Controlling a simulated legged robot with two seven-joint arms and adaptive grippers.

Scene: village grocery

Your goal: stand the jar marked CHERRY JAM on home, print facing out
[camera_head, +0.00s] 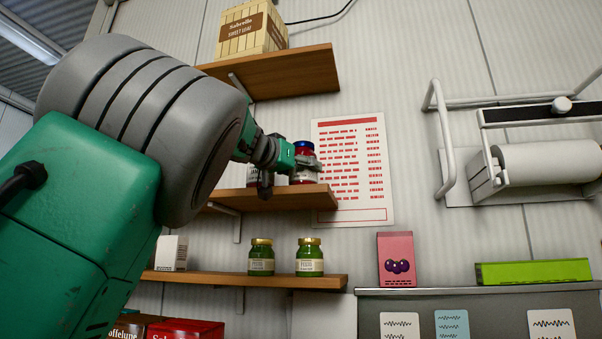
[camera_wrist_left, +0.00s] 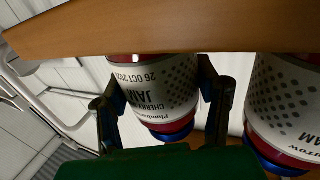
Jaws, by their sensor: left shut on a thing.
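My left gripper (camera_head: 293,172) is shut on the cherry jam jar (camera_head: 303,178) at the right end of the middle shelf (camera_head: 290,199). The jar has a white label, red contents and a blue lid, and looks upright. In the left wrist view, which is upside down, the fingers flank the cherry jam jar (camera_wrist_left: 150,78). Its CHERRY JAM print and date face that camera, set toward the picture's left. The shelf edge (camera_wrist_left: 180,28) hides the jar's base, so I cannot tell whether it touches the board. My right gripper is not in view.
A second jar (camera_wrist_left: 285,100) with a similar label stands close beside the held one. Two green jars (camera_head: 261,257) stand on the lower shelf (camera_head: 230,278). A crate (camera_head: 250,32) sits on the upper shelf (camera_head: 285,73). A printed sheet (camera_head: 350,170) hangs behind the shelf end.

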